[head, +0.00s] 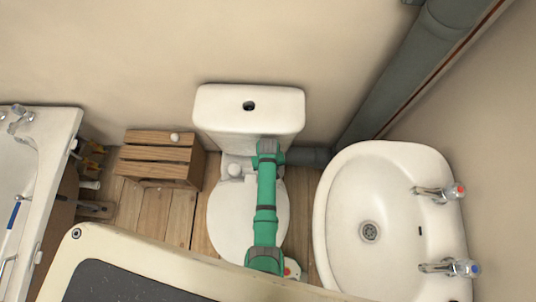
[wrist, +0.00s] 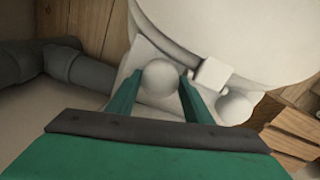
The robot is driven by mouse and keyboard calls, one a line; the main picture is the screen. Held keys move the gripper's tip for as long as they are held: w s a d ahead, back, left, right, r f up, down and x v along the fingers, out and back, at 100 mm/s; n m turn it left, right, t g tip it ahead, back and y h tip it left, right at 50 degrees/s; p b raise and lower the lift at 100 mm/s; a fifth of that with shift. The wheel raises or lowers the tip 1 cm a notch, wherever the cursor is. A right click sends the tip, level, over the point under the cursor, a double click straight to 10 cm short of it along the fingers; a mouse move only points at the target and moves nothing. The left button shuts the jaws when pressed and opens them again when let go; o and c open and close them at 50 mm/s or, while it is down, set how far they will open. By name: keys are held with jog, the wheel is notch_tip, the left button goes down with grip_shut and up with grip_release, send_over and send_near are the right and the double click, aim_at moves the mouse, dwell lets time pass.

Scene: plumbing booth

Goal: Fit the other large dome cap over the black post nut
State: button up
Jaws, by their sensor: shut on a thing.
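My gripper (wrist: 161,76) is shut on a white dome cap (wrist: 160,78), one green finger on each side of it. The cap is at the back of the toilet, over the pale ledge behind the seat. A second large white dome cap (wrist: 233,107) sits beside the seat hinge; it also shows in the head view (head: 235,170). The black post nut is not visible; I cannot tell whether it is under the held cap. In the head view my arm hides the fingers and held cap.
The toilet cistern (head: 249,120) stands behind the ledge and the seat lid (head: 232,222) is down. A grey waste pipe (wrist: 85,73) runs close by. A wooden crate (head: 155,158) with a small white piece (head: 174,137) on top is left; the basin (head: 345,205) is right.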

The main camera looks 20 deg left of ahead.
jog(key=shift+s+d+f, duration=0.15)
jog(key=shift+s+f, duration=0.1)
jog(key=shift+f, duration=0.3)
jog(key=shift+c, duration=0.4)
jog(key=o, duration=1.2)
jog(key=shift+s, duration=0.1)
jog(key=shift+a, duration=0.25)
jog(key=r, duration=1.2)
jog(key=shift+w+d, duration=0.2)
jog(key=shift+w, duration=0.2)
jog(key=shift+f, duration=0.1)
